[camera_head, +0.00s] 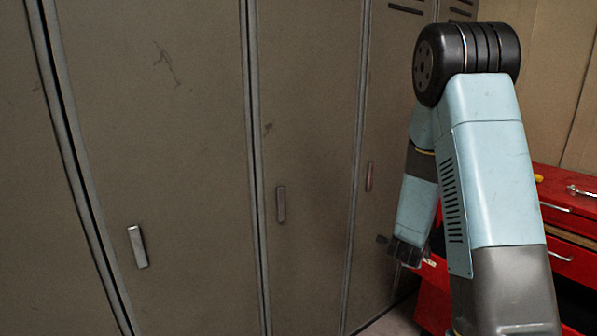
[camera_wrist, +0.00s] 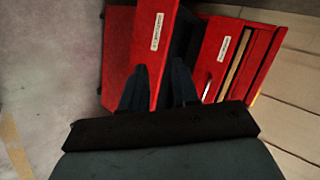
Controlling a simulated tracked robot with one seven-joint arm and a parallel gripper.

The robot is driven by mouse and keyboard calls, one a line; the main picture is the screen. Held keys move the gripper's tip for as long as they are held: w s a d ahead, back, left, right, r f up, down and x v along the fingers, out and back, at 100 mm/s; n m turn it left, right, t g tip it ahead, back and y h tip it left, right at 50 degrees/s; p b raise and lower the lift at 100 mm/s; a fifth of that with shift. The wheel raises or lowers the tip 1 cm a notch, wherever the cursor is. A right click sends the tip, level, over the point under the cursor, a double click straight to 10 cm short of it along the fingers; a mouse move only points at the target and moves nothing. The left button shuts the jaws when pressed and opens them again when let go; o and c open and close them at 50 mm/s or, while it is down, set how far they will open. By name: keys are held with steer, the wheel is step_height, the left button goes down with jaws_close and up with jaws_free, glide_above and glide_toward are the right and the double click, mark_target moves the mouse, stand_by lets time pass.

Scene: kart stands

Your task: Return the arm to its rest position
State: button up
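My arm, pale blue with a black elbow joint, is bent in an inverted V on the right of the head view. My gripper (camera_head: 398,248) hangs low beyond the forearm, in front of the lockers and close to the red cabinet in the picture. In the wrist view my gripper (camera_wrist: 160,70) shows two dark fingers set apart, with a gap between them and nothing held. Part of the hand is hidden behind my arm in the head view.
Grey-brown lockers (camera_head: 165,100) with small handles fill the left and middle. A red tool cabinet (camera_head: 575,230) stands at the right behind my arm. It also shows in the wrist view (camera_wrist: 120,50), beyond the fingers, with a drawer or door standing out. Bare floor (camera_wrist: 50,80) lies left of it.

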steer(key=s+a+r+n+y, duration=0.35)
steer(key=a+r+n, duration=0.25)
steer(key=r, duration=0.4)
steer(key=s+a+r+n+y, duration=0.3)
steer(key=s+a+r+n, duration=0.2)
steer(key=r, duration=0.4)
steer(key=s+r+n+g, duration=0.1)
steer(key=s+r+n, duration=0.2)
steer(key=s, duration=0.5)
steer(key=s+a+r+n+g, duration=0.1)
steer(key=s+r+n, duration=0.2)
steer(key=s+n, duration=0.2)
steer(key=s+r+n+g, duration=0.1)
steer(key=s+r+n, duration=0.2)
steer(key=s, duration=0.8)
steer(key=shift+a+r+n, duration=0.35)
steer(key=shift+r+n, duration=0.05)
steer(key=shift+r, duration=0.15)
